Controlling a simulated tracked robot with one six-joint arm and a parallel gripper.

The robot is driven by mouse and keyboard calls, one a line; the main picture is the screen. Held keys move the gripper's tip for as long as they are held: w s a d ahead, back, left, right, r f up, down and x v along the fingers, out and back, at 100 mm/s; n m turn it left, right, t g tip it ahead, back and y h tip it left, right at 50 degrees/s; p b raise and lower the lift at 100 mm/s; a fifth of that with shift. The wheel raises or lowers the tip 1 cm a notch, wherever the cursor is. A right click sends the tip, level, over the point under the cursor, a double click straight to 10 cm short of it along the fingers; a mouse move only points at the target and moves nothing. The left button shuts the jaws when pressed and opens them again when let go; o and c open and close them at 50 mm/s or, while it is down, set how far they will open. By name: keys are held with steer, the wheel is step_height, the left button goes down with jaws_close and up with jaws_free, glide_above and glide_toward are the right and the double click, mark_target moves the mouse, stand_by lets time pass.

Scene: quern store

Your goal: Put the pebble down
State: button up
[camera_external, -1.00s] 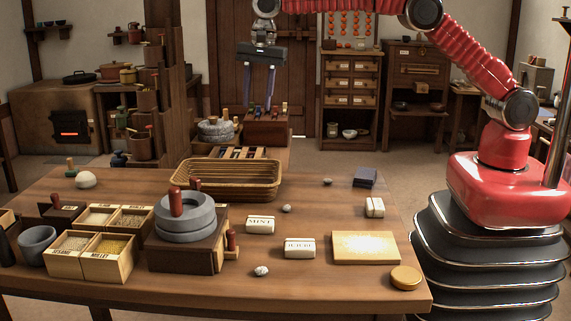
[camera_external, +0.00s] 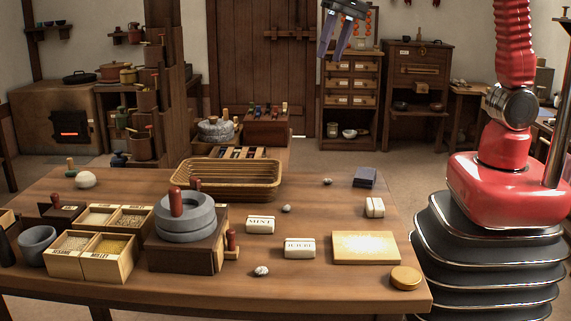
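Three small grey pebbles lie apart on the wooden table: a pale speckled pebble (camera_external: 261,271) near the front edge, a grey pebble (camera_external: 286,208) near the middle, and a darker pebble (camera_external: 327,181) toward the back. My gripper (camera_external: 331,57) hangs high at the top of the view, well above the table and near the drawer cabinet in the picture. Its two fingers point down and stand apart. I see nothing between them. The upper part of my arm is out of frame.
The table (camera_external: 200,289) holds a stone quern (camera_external: 187,222), a wicker tray (camera_external: 228,178), grain boxes (camera_external: 108,261), labelled blocks (camera_external: 300,248), a pale board (camera_external: 365,248), a round gold lid (camera_external: 405,277) and a dark blue stack (camera_external: 365,177). Bare wood lies between the small items.

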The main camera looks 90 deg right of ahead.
steer(key=s+f+n, duration=0.2)
steer(key=s+n, duration=0.1)
steer(key=s, duration=0.6)
steer(key=s+f+n+t, duration=0.1)
steer(key=s+f+n, duration=0.2)
steer(key=s, duration=0.5)
steer(key=s+d+f+n+t, duration=0.1)
steer(key=s+n, duration=0.3)
steer(key=s, duration=0.5)
steer(key=shift+s+f, duration=0.35)
steer(key=shift+f, duration=0.55)
steer(key=shift+o, duration=0.4)
steer(key=shift+d, duration=0.1)
steer(key=w+d+f+g, duration=0.1)
steer(key=w+f+g, duration=0.1)
steer(key=w+f, duration=0.6)
steer(key=w+d+f+m+g, duration=0.1)
steer(key=w+d+f+g, duration=0.1)
steer(key=w+f, duration=0.7)
steer(key=w+g, duration=0.1)
steer(key=w, duration=0.7)
steer(key=shift+w+d, duration=0.15)
steer(key=shift+w, duration=0.05)
steer(key=shift+f, duration=0.15)
